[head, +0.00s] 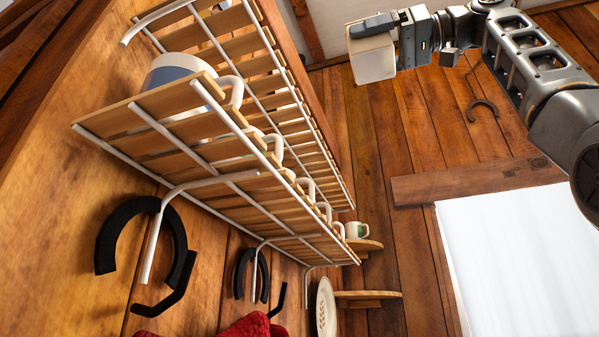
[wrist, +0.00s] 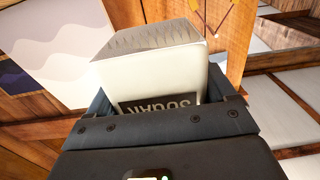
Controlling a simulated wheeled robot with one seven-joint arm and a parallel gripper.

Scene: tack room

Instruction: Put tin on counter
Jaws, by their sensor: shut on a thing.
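My gripper (head: 372,38) is high at the top of the head view, shut on a pale box-shaped tin (head: 373,60). In the wrist view the tin (wrist: 160,75) sits between the fingers, cream-coloured with a grey top and a dark label that appears to read "SUGAR", upside down in the picture. The tin is in the air, apart from the wall and the shelf. I cannot clearly make out a counter in either view.
A wooden slatted rack with white rails (head: 200,125) fills the left of the head view, holding several mugs. Black horseshoes (head: 108,240) are below it. A small round shelf (head: 372,295) and a plate (head: 326,308) are lower centre. A white surface (head: 520,265) is lower right.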

